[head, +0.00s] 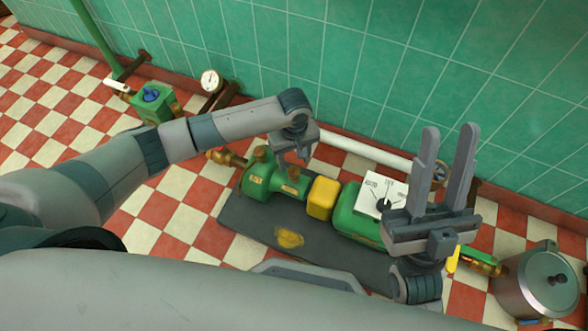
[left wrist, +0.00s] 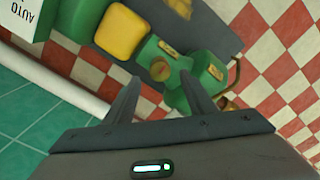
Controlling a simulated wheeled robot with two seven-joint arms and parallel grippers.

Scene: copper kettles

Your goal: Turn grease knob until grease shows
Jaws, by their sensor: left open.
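The green pump (head: 262,182) stands on a dark base plate (head: 235,225), with brass fittings on its body. A small brown-brass round knob (head: 293,172) sits on top near the yellow block; it looks like the grease knob. In the left wrist view the knob (left wrist: 160,70) lies beyond and between my fingertips. My left gripper (head: 295,157) is open, pointing down just above the knob; I cannot tell whether it touches. Its fingers also show in the left wrist view (left wrist: 160,85). I can make out no grease at the knob. My right gripper (head: 449,130) is open, empty and points up.
A yellow block (head: 322,198) joins pump and green motor (head: 350,222), which carries a white switch box (head: 382,193). A white pipe (head: 365,154) runs along the tiled wall behind. A steel pot (head: 538,283) stands at right. Checkered floor at left is mostly clear.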

